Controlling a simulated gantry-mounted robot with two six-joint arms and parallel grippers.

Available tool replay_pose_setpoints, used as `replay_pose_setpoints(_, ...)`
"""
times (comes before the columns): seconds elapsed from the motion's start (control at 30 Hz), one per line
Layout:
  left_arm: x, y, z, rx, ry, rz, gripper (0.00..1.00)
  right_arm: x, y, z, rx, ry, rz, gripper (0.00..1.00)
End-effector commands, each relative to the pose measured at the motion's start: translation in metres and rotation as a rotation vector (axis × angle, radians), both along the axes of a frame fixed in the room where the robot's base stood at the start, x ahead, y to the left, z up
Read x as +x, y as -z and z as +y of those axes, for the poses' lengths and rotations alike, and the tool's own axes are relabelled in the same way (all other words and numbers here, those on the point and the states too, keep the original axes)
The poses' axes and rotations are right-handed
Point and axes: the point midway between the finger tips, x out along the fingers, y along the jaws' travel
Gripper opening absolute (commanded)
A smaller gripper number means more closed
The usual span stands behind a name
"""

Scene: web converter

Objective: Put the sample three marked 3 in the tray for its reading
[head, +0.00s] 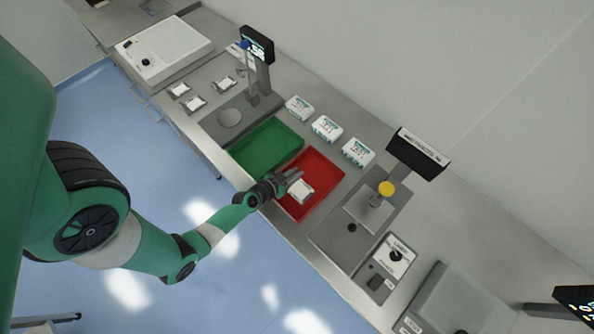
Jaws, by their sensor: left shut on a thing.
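A small white sample (300,191) is at the red tray (323,168), over its left part. My left gripper (292,178) is shut on this sample at its upper edge. I cannot tell whether the sample touches the tray floor, and I cannot read its number. Three similar small samples lie on the counter further back: one (179,90), a second (194,103) and a third (225,84). Their marks are too small to read. A green tray (266,146) lies beside the red one. My right gripper is not in view.
A gauge stand with a display (257,45) stands behind the green tray. Three white labelled boxes (327,127) line the wall side. A white device (163,48) is at the far left.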

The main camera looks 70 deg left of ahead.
Motion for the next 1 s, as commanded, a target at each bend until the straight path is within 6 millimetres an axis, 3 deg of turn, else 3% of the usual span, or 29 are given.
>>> replay_pose_setpoints(0.2,0.000,0.003,0.000,-0.001,0.000,-0.002,0.00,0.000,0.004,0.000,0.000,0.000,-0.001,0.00)
replay_pose_setpoints(0.23,0.000,0.002,0.000,-0.001,0.000,-0.001,0.15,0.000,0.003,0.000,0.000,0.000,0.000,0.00)
replay_pose_setpoints(0.4,0.000,0.002,0.000,-0.001,0.000,-0.001,0.42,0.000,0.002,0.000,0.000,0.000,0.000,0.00)
replay_pose_setpoints(0.77,-0.001,-0.004,-0.001,0.000,0.000,0.000,0.42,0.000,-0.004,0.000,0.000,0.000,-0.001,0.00)
replay_pose_setpoints(1.0,-0.040,-0.026,-0.023,0.000,-0.002,0.001,0.42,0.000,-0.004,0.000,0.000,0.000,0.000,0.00)
